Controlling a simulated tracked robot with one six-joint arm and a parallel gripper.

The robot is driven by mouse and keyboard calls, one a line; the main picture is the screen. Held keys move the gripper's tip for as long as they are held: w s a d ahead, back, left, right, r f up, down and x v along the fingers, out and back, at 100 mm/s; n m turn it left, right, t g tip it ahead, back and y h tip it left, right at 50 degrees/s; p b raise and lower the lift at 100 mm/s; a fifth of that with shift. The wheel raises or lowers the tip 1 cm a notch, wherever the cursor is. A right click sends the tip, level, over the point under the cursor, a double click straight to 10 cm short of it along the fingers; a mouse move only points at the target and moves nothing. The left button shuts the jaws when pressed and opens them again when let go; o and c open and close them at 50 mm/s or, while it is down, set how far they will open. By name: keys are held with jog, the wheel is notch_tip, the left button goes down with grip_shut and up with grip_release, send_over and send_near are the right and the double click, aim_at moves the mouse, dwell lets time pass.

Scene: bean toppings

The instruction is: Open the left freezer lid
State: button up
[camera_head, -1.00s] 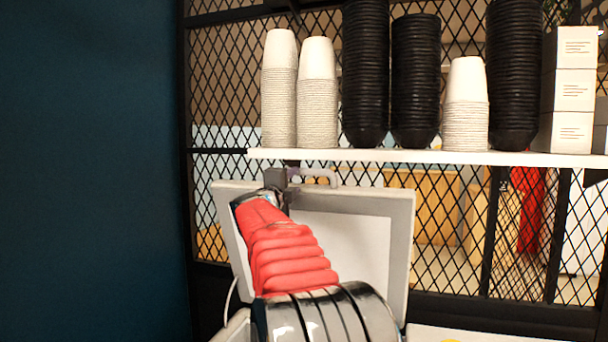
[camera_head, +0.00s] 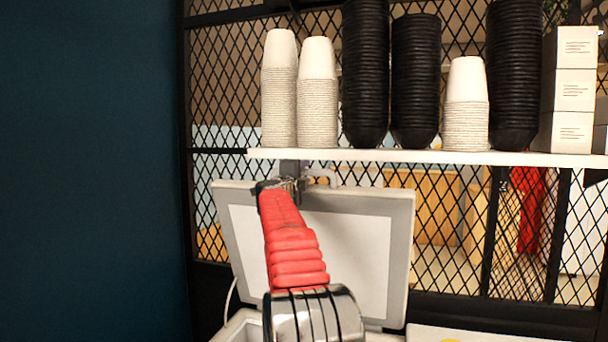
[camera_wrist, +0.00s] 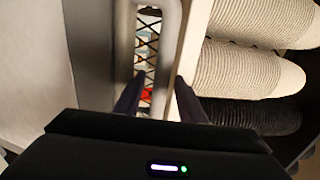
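The left freezer lid (camera_head: 354,255), a white panel with a grey frame, stands raised, nearly upright, against the mesh. It also fills the left of the wrist view (camera_wrist: 35,60). Its pale loop handle (camera_head: 322,176) sticks out at its top edge and shows close up in the wrist view (camera_wrist: 169,50). My gripper (camera_head: 292,180) is at the lid's top edge, just left of the visible part of the handle. In the wrist view my gripper (camera_wrist: 159,92) has its two dark fingers apart, near the handle. Contact with the handle cannot be told.
A white shelf (camera_head: 420,156) runs just above the lid and handle. It carries white cup stacks (camera_head: 317,95), black bowl stacks (camera_head: 415,85) and white boxes (camera_head: 574,90). Black mesh (camera_head: 450,215) stands behind. A blue wall (camera_head: 90,170) is on the left.

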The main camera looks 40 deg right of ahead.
jog(key=shift+w+d, duration=0.25)
jog(key=shift+d, duration=0.25)
jog(key=shift+r, duration=0.1)
jog(key=shift+c, duration=0.5)
grip_shut()
